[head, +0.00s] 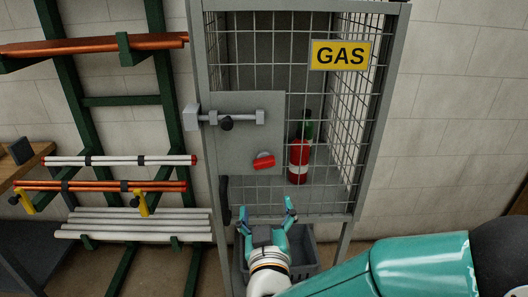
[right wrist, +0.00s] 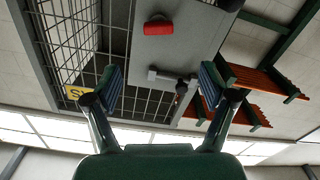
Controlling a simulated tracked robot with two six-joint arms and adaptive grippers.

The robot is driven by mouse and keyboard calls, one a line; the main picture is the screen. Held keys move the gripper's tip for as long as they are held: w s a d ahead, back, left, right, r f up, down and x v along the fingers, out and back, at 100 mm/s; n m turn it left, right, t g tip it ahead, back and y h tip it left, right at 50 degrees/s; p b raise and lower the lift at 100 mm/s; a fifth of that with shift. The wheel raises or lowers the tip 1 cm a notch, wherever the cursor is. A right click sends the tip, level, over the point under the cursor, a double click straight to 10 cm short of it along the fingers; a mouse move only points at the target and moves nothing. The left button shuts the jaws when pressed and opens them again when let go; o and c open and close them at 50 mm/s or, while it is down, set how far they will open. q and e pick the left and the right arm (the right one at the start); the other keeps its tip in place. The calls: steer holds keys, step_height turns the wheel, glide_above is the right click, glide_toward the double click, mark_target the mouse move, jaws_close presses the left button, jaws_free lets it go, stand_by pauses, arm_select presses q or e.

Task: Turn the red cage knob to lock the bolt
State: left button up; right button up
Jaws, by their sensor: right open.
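The red knob (head: 263,161) sits on the grey lock plate (head: 235,155) of the gas cage door, its handle lying nearly level. The grey bolt (head: 245,117) with a black knob runs across the plate above it and reaches the bracket at the left post. My right gripper (head: 267,215) is open and empty, below the red knob and apart from it. In the right wrist view the red knob (right wrist: 158,28) is near the top, beyond the spread fingers (right wrist: 160,86), and the bolt (right wrist: 172,76) shows between them. My left gripper is out of view.
The mesh cage (head: 325,100) bears a yellow GAS sign (head: 341,55) and holds a red bottle (head: 299,160) and a green one. A black door handle (head: 224,200) is at the lower left. A grey crate (head: 304,258) is under the cage; pipe racks (head: 130,225) stand left.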

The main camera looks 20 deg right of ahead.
mark_target(264, 166)
steer(key=p+x, duration=0.3)
steer(key=x, duration=1.3)
steer(key=shift+w+d, duration=0.15)
steer(key=shift+w, duration=0.2)
